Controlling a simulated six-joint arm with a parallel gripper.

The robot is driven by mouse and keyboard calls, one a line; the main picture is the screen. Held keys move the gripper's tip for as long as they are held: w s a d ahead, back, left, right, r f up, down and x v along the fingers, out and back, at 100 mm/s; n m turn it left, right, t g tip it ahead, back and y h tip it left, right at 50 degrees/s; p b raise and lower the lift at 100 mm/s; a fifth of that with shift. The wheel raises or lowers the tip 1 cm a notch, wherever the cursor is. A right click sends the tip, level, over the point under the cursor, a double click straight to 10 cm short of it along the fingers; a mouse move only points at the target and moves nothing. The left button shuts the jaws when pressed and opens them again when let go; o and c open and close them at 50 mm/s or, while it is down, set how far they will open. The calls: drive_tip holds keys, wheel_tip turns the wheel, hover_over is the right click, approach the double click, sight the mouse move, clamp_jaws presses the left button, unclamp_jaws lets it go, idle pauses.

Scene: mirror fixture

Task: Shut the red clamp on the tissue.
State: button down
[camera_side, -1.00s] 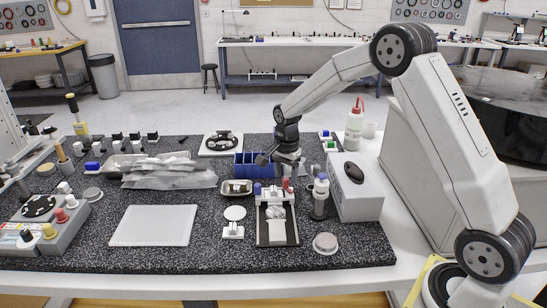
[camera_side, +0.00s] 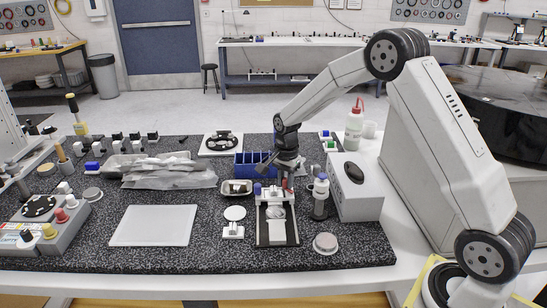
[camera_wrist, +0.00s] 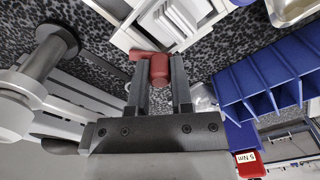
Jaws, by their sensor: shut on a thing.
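The mirror fixture (camera_side: 293,237) stands on the speckled mat, with a white tissue (camera_side: 276,212) lying in it. The tissue also shows at the top of the wrist view (camera_wrist: 180,22). The red clamp (camera_side: 285,183) is at the fixture's far right corner, partly hidden by my gripper in the side view. In the wrist view its red handle (camera_wrist: 160,69) lies between my fingertips. My gripper (camera_side: 286,174) is low over that corner and shut on the red clamp. The blue clamp (camera_side: 257,188) is at the far left corner.
A blue divided bin (camera_side: 247,160) stands just behind my gripper. A purple-capped bottle (camera_side: 320,198) and a grey box (camera_side: 358,195) are close on the right. A small tray (camera_side: 236,188) is on the left. A white pad (camera_side: 153,226) lies farther left.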

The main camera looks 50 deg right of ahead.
sight(285, 179)
drive_tip(key=shift+a+n, duration=0.15)
drive_tip(key=shift+n, duration=0.55)
drive_tip(key=c, duration=0.5)
unclamp_jaws()
drive_tip(key=shift+r, duration=3.9)
